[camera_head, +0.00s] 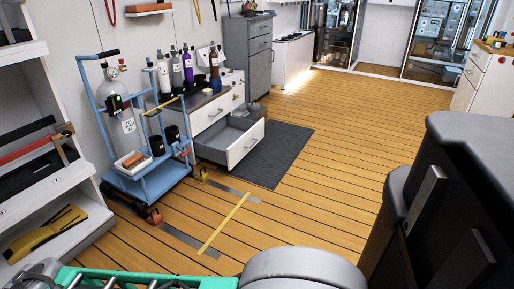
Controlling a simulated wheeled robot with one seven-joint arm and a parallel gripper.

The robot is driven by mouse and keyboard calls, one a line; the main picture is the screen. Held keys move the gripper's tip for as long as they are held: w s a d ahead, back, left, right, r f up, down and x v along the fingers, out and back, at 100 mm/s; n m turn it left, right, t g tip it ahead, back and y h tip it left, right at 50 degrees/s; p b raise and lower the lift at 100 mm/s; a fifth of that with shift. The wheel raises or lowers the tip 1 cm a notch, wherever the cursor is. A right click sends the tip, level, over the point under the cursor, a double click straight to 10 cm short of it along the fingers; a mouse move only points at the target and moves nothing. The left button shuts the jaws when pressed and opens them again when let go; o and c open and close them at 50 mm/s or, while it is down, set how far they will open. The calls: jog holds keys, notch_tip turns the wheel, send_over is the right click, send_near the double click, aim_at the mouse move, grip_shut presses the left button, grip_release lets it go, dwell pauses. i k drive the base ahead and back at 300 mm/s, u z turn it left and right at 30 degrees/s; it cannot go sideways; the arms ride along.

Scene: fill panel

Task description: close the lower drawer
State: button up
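The lower drawer (246,144) of a low white cabinet (212,114) stands pulled out over the floor, left of the picture's middle. Its white front has a small handle, and its open inside shows behind the front. The upper drawer above it looks shut. Part of the cabinet's left side is hidden behind a blue cart. My gripper cannot be made out in this view. Dark and grey parts, apparently of my own body, fill the lower right and bottom edge.
The blue cart (158,180) with a gas cylinder (121,120) stands left of the drawer. A dark mat (275,155) lies right of it. Several bottles stand on the cabinet. Yellow tape (224,224) marks the floor. The wooden floor (330,170) to the right is clear.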

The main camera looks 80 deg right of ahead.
aim_at(227, 140)
jog(key=z, duration=2.55)
jog(key=i, duration=0.7)
jog(key=u, duration=0.45)
jog(key=i, duration=2.05)
jog(key=u, duration=0.3)
